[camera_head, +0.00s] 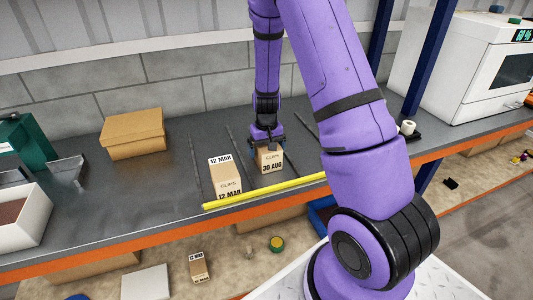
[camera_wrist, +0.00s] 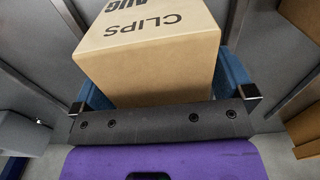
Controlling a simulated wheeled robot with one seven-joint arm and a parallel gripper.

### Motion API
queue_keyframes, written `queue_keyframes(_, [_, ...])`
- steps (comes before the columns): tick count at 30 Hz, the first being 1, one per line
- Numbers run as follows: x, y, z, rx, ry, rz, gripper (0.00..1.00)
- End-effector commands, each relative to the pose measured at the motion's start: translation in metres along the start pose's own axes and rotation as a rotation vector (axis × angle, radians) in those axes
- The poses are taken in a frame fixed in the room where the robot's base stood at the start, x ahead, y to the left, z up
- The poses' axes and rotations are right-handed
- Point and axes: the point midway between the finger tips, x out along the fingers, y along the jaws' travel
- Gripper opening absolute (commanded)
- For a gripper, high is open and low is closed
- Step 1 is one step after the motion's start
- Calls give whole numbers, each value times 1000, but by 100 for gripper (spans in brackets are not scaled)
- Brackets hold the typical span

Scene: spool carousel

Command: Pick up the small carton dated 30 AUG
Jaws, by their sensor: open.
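The small carton marked 30 AUG (camera_head: 270,160) stands on the grey shelf, behind the yellow front bar. Its label reads CLIPS, and part of the date shows on it in the wrist view, where the carton (camera_wrist: 150,60) fills the space ahead of the palm. My gripper (camera_head: 266,133) is at the carton's top and back in the head view. In the wrist view its blue fingers (camera_wrist: 165,88) are open, one on each side of the carton. I cannot tell whether they touch it.
A carton marked 12 MAR (camera_head: 226,178) stands just left, past a thin dark divider (camera_head: 240,157). A larger brown box (camera_head: 133,134) sits further left. The yellow bar (camera_head: 262,191) runs along the shelf's front. A white machine (camera_head: 465,60) stands at the right.

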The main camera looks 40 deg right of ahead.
Motion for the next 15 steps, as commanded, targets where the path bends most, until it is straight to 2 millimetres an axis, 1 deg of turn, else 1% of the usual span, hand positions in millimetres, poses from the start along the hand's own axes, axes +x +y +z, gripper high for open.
queue_keyframes(3, [5, 0, 0, 0, 0, 0, 100])
queue_keyframes(8, [5, 0, 0, 0, 0, 0, 100])
queue_keyframes(9, [4, 0, 0, 0, 0, 0, 98])
queue_keyframes(14, [4, 0, 0, 0, 0, 0, 61])
queue_keyframes(15, [4, 0, 0, 0, 0, 0, 52])
